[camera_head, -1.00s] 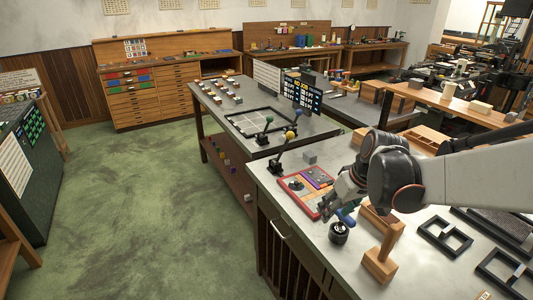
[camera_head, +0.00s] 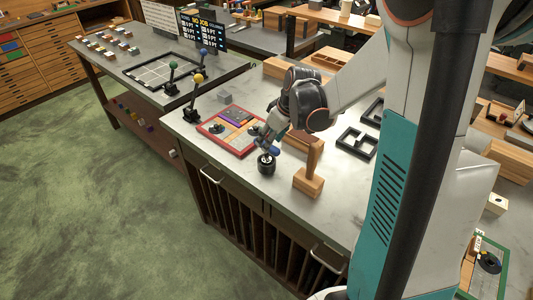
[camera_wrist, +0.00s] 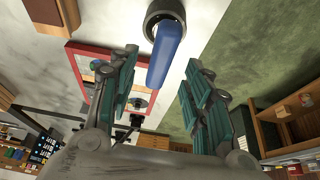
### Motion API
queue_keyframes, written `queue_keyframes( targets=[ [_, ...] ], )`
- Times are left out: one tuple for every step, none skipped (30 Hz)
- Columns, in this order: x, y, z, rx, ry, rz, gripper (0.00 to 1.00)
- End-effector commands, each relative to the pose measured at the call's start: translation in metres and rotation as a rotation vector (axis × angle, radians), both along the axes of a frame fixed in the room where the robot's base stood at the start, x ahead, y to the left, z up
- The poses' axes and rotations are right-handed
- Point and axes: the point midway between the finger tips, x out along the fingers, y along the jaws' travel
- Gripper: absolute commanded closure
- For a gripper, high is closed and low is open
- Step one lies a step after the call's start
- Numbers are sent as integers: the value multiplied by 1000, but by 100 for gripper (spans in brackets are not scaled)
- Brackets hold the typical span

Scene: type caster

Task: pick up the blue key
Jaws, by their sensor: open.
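The blue key (camera_wrist: 167,48) is a slim rounded blue handle standing up from a round dark base (camera_wrist: 163,14) in the wrist view. In the head view the key (camera_head: 275,150) shows small beside my gripper, above its black base (camera_head: 266,165) on the grey worktop. My gripper (camera_wrist: 160,62) is open, with teal-padded fingers on either side of the key's free end. A gap shows between the key and each finger. In the head view my gripper (camera_head: 271,139) partly hides the key.
A red-framed board (camera_head: 216,146) with coloured blocks lies just left of the key. A wooden stand (camera_head: 309,180) is close on the right. Black frames (camera_head: 357,141) lie farther right. Levers with green and yellow knobs (camera_head: 198,78) stand at the worktop's far-left end.

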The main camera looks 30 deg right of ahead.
Motion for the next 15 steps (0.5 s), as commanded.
queue_keyframes(
  targets=[
    [1, 0, -3, 0, 0, 0, 55],
    [1, 1, -5, 0, 0, 0, 55],
    [2, 1, -9, 0, 0, 0, 55],
    [3, 1, -13, 0, 0, 0, 55],
    [4, 1, -17, 0, 0, 0, 55],
    [6, 2, -23, 0, 0, 0, 55],
    [7, 2, -27, 0, 0, 0, 55],
    [8, 3, -32, 0, 0, 0, 55],
    [10, 4, -37, 0, 0, 0, 55],
    [11, 4, -41, 0, 0, -1, 55],
    [13, 5, -44, 0, 0, -1, 55],
    [14, 5, -47, 0, 0, -1, 55],
    [15, 5, -48, 0, 0, -1, 55],
    [15, 6, -49, 0, 0, -1, 55],
    [15, 6, -49, 0, 0, -1, 55]
  ],
)
